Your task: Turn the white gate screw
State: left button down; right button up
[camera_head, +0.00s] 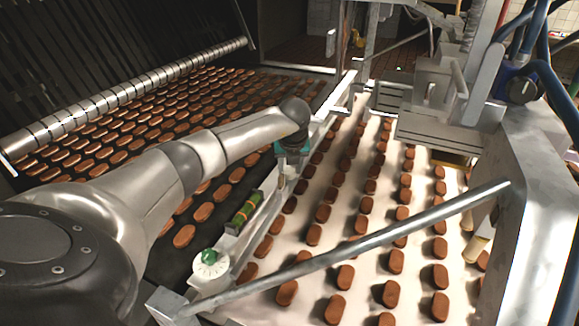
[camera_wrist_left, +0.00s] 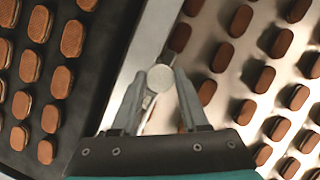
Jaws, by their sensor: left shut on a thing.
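The white gate screw (camera_wrist_left: 160,78) shows in the left wrist view as a pale round head on the metal rail between the two belts. My left gripper (camera_wrist_left: 158,92) is shut on it, with one grey finger on each side of the round head. In the head view my left gripper (camera_head: 284,181) points down at the rail from above, and the screw is too small or hidden there to make out clearly. My right gripper is not in view.
Brown biscuits lie in rows on the dark belt (camera_head: 160,262) at left and the pale belt (camera_head: 325,245) at right. A white dial with a green knob (camera_head: 210,262) sits nearer on the rail. A metal bar (camera_head: 400,225) crosses the pale belt. Machinery (camera_head: 430,90) stands back right.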

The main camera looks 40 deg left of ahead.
pick_arm(q)
jog(key=shift+r+n, duration=0.1)
jog(key=shift+n, duration=0.5)
jog(key=shift+y, duration=0.3)
jog(key=shift+c, duration=2.1)
grip_release()
jog(key=v, duration=1.5)
jog(key=shift+w+r, duration=0.15)
jog(key=shift+w, duration=0.05)
